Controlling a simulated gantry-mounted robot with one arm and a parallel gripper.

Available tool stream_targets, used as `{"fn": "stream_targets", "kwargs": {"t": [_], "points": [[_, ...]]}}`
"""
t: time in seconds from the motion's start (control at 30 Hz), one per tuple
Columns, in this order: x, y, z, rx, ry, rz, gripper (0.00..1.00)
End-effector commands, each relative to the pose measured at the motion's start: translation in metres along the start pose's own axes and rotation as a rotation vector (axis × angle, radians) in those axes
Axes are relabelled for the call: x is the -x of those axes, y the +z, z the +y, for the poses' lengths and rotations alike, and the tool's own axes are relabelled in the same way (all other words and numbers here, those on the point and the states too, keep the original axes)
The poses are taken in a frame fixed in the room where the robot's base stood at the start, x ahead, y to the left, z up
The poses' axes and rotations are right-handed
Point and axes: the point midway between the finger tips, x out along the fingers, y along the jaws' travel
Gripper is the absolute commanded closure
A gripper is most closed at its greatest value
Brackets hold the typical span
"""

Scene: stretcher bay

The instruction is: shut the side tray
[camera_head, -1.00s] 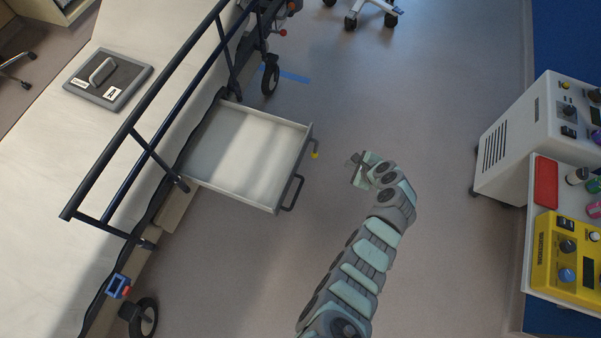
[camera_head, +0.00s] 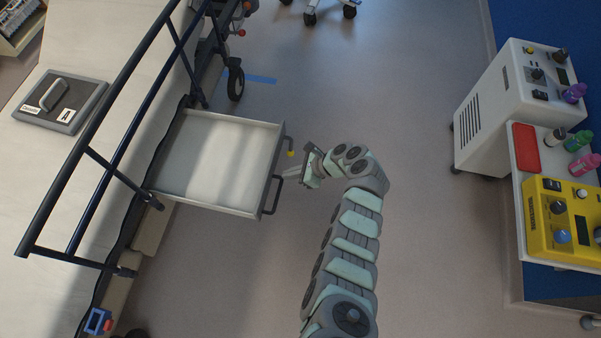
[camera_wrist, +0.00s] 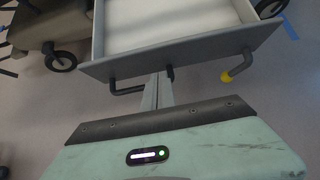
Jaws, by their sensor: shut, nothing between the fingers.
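The side tray (camera_head: 215,160) stands pulled out from under the stretcher's side, empty, with a pale inside and a grey front panel. A black bar handle (camera_head: 273,196) is on that panel, beside a dark hook with a yellow tip (camera_head: 291,153). My gripper (camera_head: 288,173) is shut and empty, its fingers pointing at the panel close to the handle. In the wrist view the fingers (camera_wrist: 160,84) overlap part of the handle (camera_wrist: 126,90), below the tray front (camera_wrist: 190,52); I cannot tell whether they touch. The yellow-tipped hook (camera_wrist: 240,68) is to their right.
The stretcher (camera_head: 60,170) has a dark side rail (camera_head: 90,130) above the tray and a black wheel (camera_head: 236,84) behind it. A white machine (camera_head: 505,105) and a yellow device (camera_head: 560,215) stand at the right. Floor between is clear.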

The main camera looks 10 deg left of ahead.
Motion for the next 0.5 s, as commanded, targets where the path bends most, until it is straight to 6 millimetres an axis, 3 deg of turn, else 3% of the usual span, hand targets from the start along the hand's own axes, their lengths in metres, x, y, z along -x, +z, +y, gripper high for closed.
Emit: {"fn": "stream_targets", "kwargs": {"t": [0.03, 0.2, 0.5], "points": [[-0.010, 0.001, 0.000, 0.003, 0.000, 0.000, 1.00], [-0.022, 0.018, -0.002, 0.005, -0.003, 0.001, 1.00], [-0.030, 0.028, -0.001, 0.001, -0.003, 0.001, 1.00]]}}
